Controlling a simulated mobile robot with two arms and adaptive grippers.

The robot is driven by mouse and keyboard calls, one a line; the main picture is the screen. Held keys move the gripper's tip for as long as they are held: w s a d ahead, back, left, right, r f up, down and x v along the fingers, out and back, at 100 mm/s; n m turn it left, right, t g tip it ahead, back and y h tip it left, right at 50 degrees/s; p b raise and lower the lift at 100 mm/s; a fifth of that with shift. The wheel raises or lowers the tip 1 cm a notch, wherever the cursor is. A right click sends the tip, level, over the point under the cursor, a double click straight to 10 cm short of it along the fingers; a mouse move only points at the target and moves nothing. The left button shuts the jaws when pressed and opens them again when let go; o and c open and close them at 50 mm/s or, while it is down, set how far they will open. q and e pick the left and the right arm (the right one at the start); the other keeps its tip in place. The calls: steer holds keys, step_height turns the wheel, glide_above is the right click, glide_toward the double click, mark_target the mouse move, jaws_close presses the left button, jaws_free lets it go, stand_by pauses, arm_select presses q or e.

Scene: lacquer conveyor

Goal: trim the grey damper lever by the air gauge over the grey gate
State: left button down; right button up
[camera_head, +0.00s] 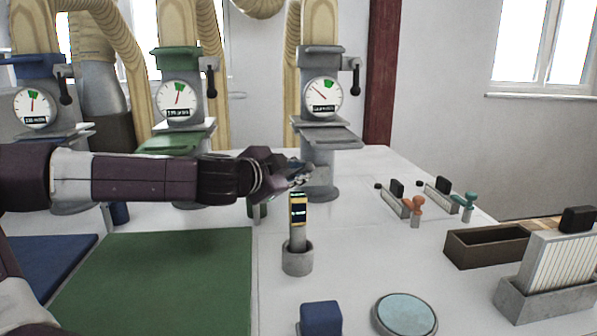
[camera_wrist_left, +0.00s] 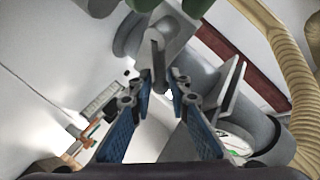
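The grey gate (camera_head: 325,137) is a flat plate on the right-hand duct, with the round white air gauge (camera_head: 322,97) above it. The gauge needle points up-left, away from the green band at upper right. The damper lever (camera_head: 356,76), with a dark handle hanging down, is on the duct's right side. My left gripper (camera_head: 300,174) is in front of the grey column, below the gate and the lever. In the left wrist view the left gripper (camera_wrist_left: 160,80) is open, its blue-padded fingers apart. A grey part lies beyond the fingertips; I cannot tell what it is. My right gripper is not in view.
A device with a lit display (camera_head: 298,209) stands in a grey cup below my left gripper. Similar green (camera_head: 177,97) and blue (camera_head: 34,105) gauge stations stand to the left. Stamps (camera_head: 416,208), a brown tray (camera_head: 487,247) and a pale blue disc (camera_head: 405,315) are at right.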

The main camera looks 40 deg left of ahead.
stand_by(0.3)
arm_select(q)
steer(key=shift+b, duration=0.35)
steer(key=shift+a+r, duration=0.1)
steer(key=c, duration=2)
jaws_free()
steer(key=shift+s, duration=0.1)
steer(key=shift+s, duration=0.1)
steer(key=v, duration=1.2)
